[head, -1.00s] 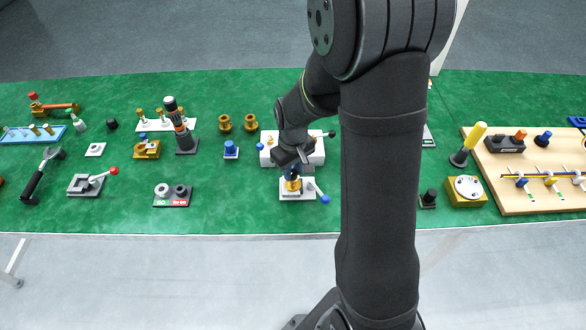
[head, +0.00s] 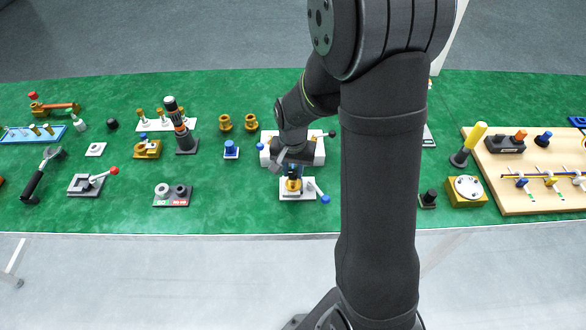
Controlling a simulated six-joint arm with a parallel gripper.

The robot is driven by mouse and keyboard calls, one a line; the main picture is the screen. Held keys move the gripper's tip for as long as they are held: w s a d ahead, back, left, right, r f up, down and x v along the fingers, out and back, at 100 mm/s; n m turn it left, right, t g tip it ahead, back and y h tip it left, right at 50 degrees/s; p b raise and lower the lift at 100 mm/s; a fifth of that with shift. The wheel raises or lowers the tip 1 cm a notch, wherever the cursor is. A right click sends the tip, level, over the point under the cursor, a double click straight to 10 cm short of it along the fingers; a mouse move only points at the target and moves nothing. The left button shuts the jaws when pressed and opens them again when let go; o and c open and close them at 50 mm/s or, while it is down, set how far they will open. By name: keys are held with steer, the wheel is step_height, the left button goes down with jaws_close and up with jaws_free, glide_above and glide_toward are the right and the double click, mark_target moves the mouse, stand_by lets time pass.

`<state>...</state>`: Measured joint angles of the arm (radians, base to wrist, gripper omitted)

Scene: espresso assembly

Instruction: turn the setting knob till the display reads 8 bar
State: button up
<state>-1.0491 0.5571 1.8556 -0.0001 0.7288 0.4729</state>
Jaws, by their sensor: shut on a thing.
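My gripper (head: 293,174) points down over a small white-based unit (head: 308,194) at the front middle of the green table. It is shut on the setting knob (head: 293,186), a small dark and gold part standing on that unit. The fingers hide most of the knob's top. A lever with a blue ball end (head: 325,199) sticks out at the unit's right front. I cannot make out a display or any reading.
A white block (head: 318,150) with side handles stands just behind my gripper. A red-and-green-marked switch box (head: 173,195) is to the left. A yellow block (head: 466,191) and a wooden board (head: 520,200) are to the right.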

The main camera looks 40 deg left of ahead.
mark_target(293, 173)
steer(key=shift+m, duration=0.6)
steer(key=o, duration=1)
step_height(293, 173, up, 18)
steer(key=shift+f, duration=0.25)
steer(key=shift+f, duration=0.2)
step_height(293, 173, down, 17)
steer(key=shift+f, duration=0.1)
stand_by(0.6)
